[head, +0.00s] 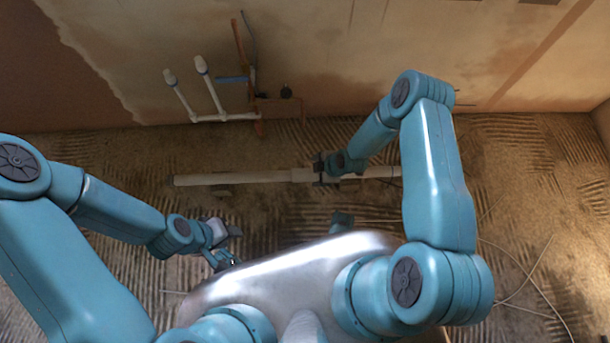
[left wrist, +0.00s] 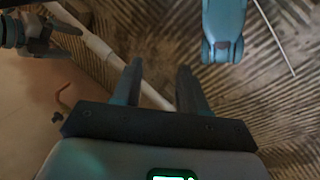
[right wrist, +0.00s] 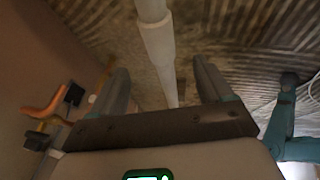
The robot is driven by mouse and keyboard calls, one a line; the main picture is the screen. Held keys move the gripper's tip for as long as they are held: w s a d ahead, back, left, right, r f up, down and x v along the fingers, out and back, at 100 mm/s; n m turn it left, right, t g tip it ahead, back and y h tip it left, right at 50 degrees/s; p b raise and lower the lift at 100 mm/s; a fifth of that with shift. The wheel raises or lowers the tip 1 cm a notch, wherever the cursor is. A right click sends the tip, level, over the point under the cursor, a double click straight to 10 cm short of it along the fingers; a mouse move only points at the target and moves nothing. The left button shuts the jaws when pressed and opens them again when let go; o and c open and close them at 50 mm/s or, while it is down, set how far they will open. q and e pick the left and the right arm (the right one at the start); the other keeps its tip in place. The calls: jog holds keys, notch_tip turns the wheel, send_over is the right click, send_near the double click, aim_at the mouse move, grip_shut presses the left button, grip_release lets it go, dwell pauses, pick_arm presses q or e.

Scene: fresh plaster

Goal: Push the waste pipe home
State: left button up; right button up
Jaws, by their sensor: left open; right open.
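The white waste pipe (head: 235,179) runs level across the picture, low along the foot of the wall. A thicker collar (head: 303,175) shows near its middle; the collar also shows in the right wrist view (right wrist: 158,43). My right gripper (head: 322,170) is at the pipe just right of the collar. In the right wrist view its open fingers (right wrist: 160,88) stand on either side of the pipe, with a gap each side. My left gripper (head: 228,258) is open and empty, in front of the pipe and apart from it. The left wrist view shows the pipe (left wrist: 98,48) beyond its fingers (left wrist: 160,85).
White upright pipes (head: 210,90) with capped ends stand against the plastered wall, beside an orange pipe (head: 243,50). A thin cable (head: 520,275) lies on the ridged floor at right. Floor between my left gripper and the pipe looks mostly clear.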

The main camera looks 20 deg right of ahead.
jog(key=b+x, duration=0.4)
jog(key=x, duration=0.5)
jog(key=shift+f, duration=0.25)
jog(key=shift+w+a+f, duration=0.25)
jog(key=shift+w+f, duration=0.05)
jog(key=shift+f, duration=0.15)
pick_arm(q)
jog(key=shift+t, duration=0.4)
jog(key=f, duration=0.1)
jog(key=w+f, duration=0.1)
jog(key=f, duration=0.1)
jog(key=a+f, duration=0.1)
jog(key=f, duration=0.1)
jog(key=shift+w, duration=0.35)
